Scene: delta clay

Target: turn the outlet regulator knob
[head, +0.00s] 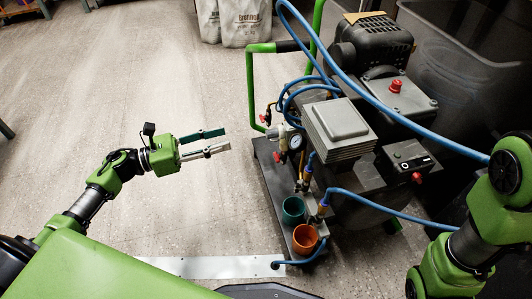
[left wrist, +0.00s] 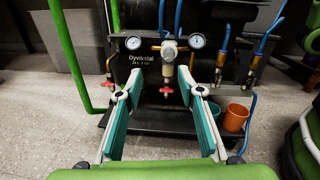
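A pale, rounded regulator knob (left wrist: 170,48) sits between two round gauges in the left wrist view; which knob is the outlet one cannot be told for certain. A red valve handle (left wrist: 166,91) is below it. In the head view, a gauge (head: 295,142) marks the regulator on the compressor's near left side. My left gripper (head: 227,140) is open and empty, left of the regulator and apart from it. In the left wrist view its fingers (left wrist: 160,76) spread on either side of the regulator, which stands beyond the tips. My right gripper is out of view.
The compressor (head: 338,122) stands on a cart with a green handle (head: 250,85). Blue hoses loop above and beside it. A green cup (head: 293,209) and an orange cup (head: 305,238) sit at its near end. Floor around my left arm is clear.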

